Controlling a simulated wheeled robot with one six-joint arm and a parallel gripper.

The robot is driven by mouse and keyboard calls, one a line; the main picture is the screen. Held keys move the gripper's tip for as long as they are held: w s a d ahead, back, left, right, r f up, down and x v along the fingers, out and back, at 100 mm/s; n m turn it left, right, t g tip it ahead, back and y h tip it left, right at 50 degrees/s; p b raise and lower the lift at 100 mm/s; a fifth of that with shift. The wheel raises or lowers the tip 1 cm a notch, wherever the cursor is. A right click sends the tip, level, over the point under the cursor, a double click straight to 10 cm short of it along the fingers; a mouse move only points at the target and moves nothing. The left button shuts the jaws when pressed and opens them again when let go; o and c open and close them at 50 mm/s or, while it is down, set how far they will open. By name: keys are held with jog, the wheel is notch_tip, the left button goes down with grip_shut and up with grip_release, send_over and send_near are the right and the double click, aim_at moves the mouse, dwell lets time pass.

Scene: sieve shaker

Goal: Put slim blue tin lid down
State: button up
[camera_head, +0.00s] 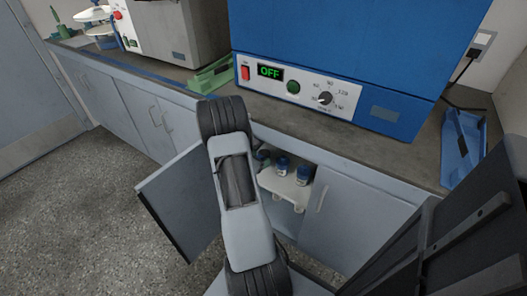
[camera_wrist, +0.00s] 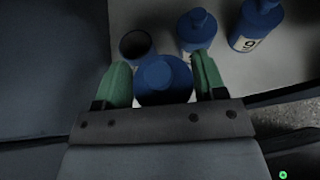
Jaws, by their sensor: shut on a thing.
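In the wrist view, my gripper (camera_wrist: 162,62) has green fingers on either side of a round blue lid-like piece (camera_wrist: 163,82) and is shut on it. This looks like the slim blue tin lid; its underside is hidden, and I cannot tell whether it touches anything below. Just beyond it stands a dark, open-topped round container (camera_wrist: 136,43) on a pale shelf (camera_wrist: 150,14). In the head view the arm reaches down to the open cabinet, and the gripper and lid cannot be made out clearly.
Blue-capped bottles (camera_wrist: 195,30) and (camera_wrist: 257,24) stand close to the right of the container. In the head view, the shelf (camera_head: 285,187) sits inside the cabinet, with an open door (camera_head: 183,200) at its left. A blue oven (camera_head: 350,50) stands on the counter above.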

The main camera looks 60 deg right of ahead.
jog(key=shift+w+d+f+b, duration=0.45)
jog(key=shift+w+d+f, duration=0.15)
jog(key=shift+d, duration=0.95)
jog(key=shift+w+d+f+b, duration=0.4)
jog(key=shift+w+d+f, duration=0.15)
jog(key=shift+d, duration=1.05)
jog(key=shift+w+d+f+b, duration=0.45)
jog(key=shift+w+d+f, duration=0.15)
jog(key=shift+d, duration=0.95)
jog(key=shift+f, duration=0.15)
jog(key=shift+f+b, duration=0.5)
jog(key=shift+b, duration=0.15)
jog(key=o, duration=0.9)
jog(key=shift+r, duration=0.15)
jog(key=shift+r+p, duration=0.25)
jog(key=shift+p, duration=0.1)
jog(key=p+v, duration=0.3)
jog(key=v, duration=0.9)
jog(key=shift+r, duration=0.25)
